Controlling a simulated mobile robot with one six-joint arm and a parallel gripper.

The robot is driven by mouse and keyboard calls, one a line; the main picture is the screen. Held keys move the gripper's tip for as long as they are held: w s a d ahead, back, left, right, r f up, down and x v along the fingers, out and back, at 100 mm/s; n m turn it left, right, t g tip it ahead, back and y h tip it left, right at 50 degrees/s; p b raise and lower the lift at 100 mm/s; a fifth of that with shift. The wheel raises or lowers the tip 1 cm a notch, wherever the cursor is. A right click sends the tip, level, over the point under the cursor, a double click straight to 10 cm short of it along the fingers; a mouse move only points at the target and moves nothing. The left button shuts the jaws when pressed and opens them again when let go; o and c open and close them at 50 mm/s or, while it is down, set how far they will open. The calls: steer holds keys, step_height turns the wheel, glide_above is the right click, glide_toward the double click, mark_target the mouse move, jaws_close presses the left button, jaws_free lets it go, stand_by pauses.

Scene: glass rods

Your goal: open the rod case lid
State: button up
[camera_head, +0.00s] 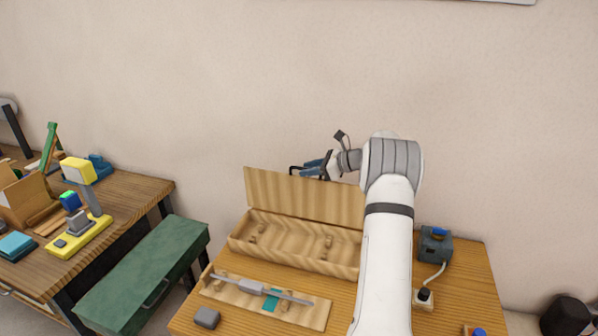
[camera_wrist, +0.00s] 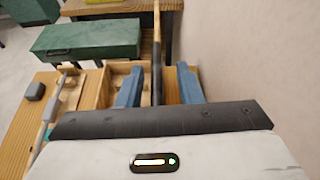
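The wooden rod case (camera_head: 300,262) stands on the workbench, and its open inside shows bare notched supports. Its lid (camera_head: 300,197) stands up along the back edge of the case, close to upright. My gripper (camera_head: 308,168) is at the top edge of the lid, towards its right half. In the wrist view, the lid (camera_wrist: 157,45) is seen edge-on between the two blue fingers of my gripper (camera_wrist: 160,67). The fingers are spread, with gaps showing on both sides of the lid. My arm hides the right end of the case.
A wooden rack (camera_head: 313,312) with a rod (camera_head: 292,297) lies in front of the case. A grey block (camera_head: 207,318) is beside it. A grey device (camera_head: 435,245) stands at the right. A green chest (camera_head: 145,275) and a cluttered table (camera_head: 130,195) are left. The wall is close behind.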

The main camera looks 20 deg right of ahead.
steer(key=b+v, duration=0.2)
steer(key=v, duration=0.5)
steer(key=shift+s+d+r, duration=0.15)
steer(key=shift+s+d, duration=0.1)
steer(key=shift+a+r, duration=0.1)
steer(key=shift+a, duration=0.15)
steer(key=s+a+r+n+g+h, duration=0.25)
steer(key=s+a+n, duration=0.4)
steer(key=a, duration=0.45)
steer(key=s+a+r+n+g+h, duration=0.25)
steer(key=s+a+n, duration=0.25)
steer(key=s+a, duration=0.4)
steer(key=s+a+f+n+h, duration=0.2)
steer(key=s+n, duration=0.5)
steer(key=s, duration=0.4)
steer(key=s+a+f+n+h, duration=0.2)
steer(key=s+a+n, duration=0.3)
steer(key=s, duration=0.7)
steer(key=shift+s+a+f+n+g+h, duration=0.15)
steer(key=shift+a+n+g+h, duration=0.15)
steer(key=shift+n+h, duration=0.55)
